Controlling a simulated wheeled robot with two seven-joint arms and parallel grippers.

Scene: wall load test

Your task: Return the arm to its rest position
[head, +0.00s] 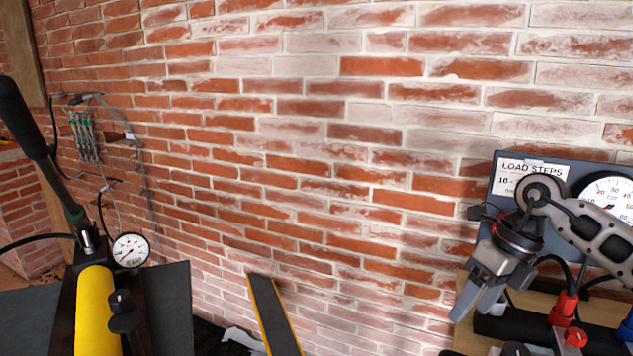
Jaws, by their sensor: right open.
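My right arm (590,228) comes in from the right edge. Its gripper (475,306) points down and to the left, open, with nothing seen between its fingers. It hangs in front of the wooden bench (609,312) and beside a dark panel (508,171); whether it touches anything there I cannot tell. My left gripper is not in view.
The panel carries a "LOAD STEPS" card (517,172) and a dial gauge (607,196). A red fitting (563,309) stands close right of the gripper. At left is a yellow pump (95,312) with gauge (131,250) and raised black lever (22,117). Behind is a brick wall (330,150).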

